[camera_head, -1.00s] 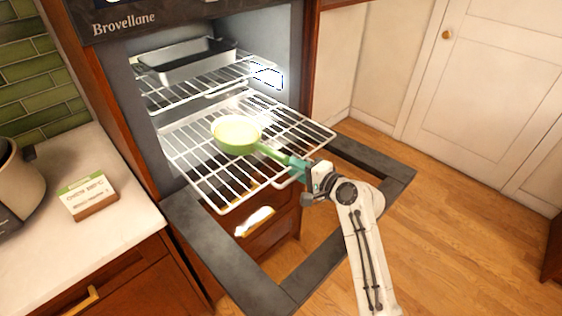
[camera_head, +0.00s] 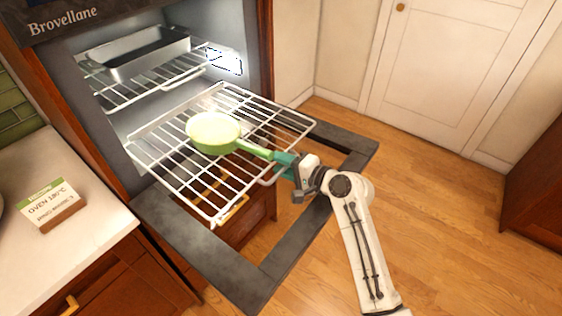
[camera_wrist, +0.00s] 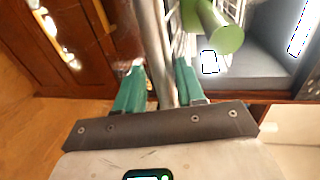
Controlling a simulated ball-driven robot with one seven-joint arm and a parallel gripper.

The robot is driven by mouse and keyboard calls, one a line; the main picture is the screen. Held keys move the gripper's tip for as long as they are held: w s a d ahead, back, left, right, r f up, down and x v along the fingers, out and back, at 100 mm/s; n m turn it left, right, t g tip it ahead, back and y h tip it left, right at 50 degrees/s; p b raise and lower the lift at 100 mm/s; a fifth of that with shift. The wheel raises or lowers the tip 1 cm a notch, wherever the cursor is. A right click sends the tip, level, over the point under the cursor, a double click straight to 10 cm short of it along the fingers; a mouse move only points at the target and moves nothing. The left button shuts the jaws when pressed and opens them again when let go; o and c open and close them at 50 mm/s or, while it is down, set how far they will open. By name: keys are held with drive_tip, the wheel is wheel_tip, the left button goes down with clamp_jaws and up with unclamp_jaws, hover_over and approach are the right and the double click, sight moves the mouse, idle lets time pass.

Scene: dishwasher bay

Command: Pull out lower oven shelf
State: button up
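The lower oven shelf (camera_head: 170,170) is a white wire rack, extending well out of the oven over the open door. A green frying pan (camera_head: 214,134) lies on it, its handle pointing toward my gripper. My gripper (camera_head: 278,168) is at the shelf's front edge, beside the handle's end. The pan handle's end (camera_wrist: 213,32) shows just to the right, apart from the fingers.
The upper rack (camera_head: 125,93) holds a grey baking tray (camera_head: 140,55) inside the oven. The open door (camera_head: 200,250) is a dark frame below the shelf. A counter (camera_head: 75,240) with an oven-temperature sign (camera_head: 52,205) is at left. Wooden floor is clear at right.

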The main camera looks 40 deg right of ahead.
drive_tip(key=shift+o, duration=0.4)
drive_tip(key=shift+w+r, duration=0.1)
drive_tip(key=b+v, duration=0.2)
drive_tip(key=v, duration=0.8)
drive_tip(key=shift+s+d, duration=0.1)
drive_tip(key=shift+s, duration=0.3)
